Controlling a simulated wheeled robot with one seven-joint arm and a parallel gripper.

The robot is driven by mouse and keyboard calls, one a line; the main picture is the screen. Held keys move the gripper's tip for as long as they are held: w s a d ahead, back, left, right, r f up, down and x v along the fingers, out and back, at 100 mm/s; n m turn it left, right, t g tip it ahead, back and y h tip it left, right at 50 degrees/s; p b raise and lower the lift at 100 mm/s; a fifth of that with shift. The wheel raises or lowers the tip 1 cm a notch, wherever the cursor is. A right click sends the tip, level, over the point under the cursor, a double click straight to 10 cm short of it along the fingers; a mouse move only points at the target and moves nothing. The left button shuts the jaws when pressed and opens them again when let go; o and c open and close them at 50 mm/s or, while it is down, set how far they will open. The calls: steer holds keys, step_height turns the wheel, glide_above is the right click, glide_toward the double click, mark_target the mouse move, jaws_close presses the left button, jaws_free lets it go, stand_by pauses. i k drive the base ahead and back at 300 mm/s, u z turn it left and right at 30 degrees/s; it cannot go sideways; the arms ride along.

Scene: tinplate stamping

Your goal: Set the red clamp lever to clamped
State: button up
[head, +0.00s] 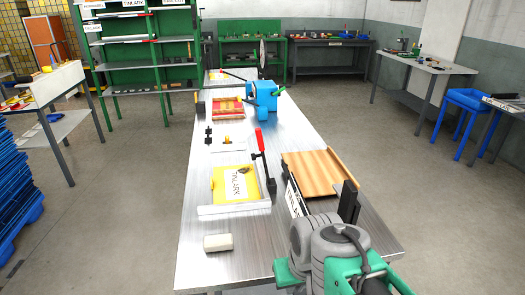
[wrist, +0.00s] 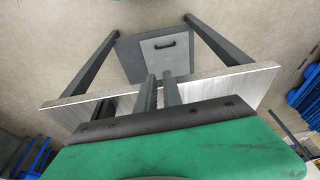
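The red clamp lever (head: 260,140) stands nearly upright, tilted slightly left, above its dark clamp base (head: 270,183) on the steel bench. The clamp is at the right side of a light fixture frame (head: 235,210) holding a yellow plate (head: 219,179) with a lettered white label. My gripper (head: 348,200) is at the bench's right front, right of and nearer than the lever, not touching it. In the wrist view its two dark fingers (wrist: 159,78) are a little apart with nothing between them. The lever is not in the wrist view.
A white block (head: 218,242) lies at the front left. Green shelving (head: 150,50) stands behind left.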

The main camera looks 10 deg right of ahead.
mark_target(258, 131)
steer(key=u, duration=0.55)
steer(key=k, duration=0.65)
steer(key=u, duration=1.05)
steer(key=i, duration=1.15)
steer(key=z, duration=0.7)
steer(key=i, duration=0.4)
steer(key=z, duration=0.35)
